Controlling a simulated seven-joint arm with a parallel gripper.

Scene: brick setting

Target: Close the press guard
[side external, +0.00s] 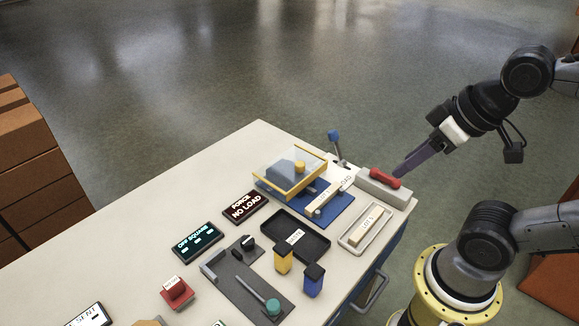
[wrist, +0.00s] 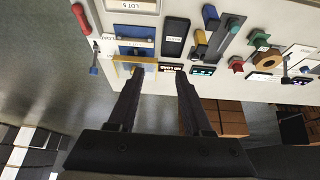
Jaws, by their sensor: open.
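The press guard (side external: 280,178) is a clear cover with yellow edges and an orange knob (side external: 300,165). It sits over the back-left part of the blue press base (side external: 335,213); a pale labelled bar (side external: 322,200) lies uncovered on the front-right part. In the wrist view the guard's yellow edge (wrist: 122,70) shows near the left fingertip. My gripper (side external: 400,172) is in the air to the right of the press, above the red-handled block, apart from the guard. In the wrist view my gripper (wrist: 158,72) is open and empty.
A blue-knobbed lever (side external: 334,136) stands behind the press. A grey block with a red handle (side external: 382,184) is to its right. The table's back-left is clear.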

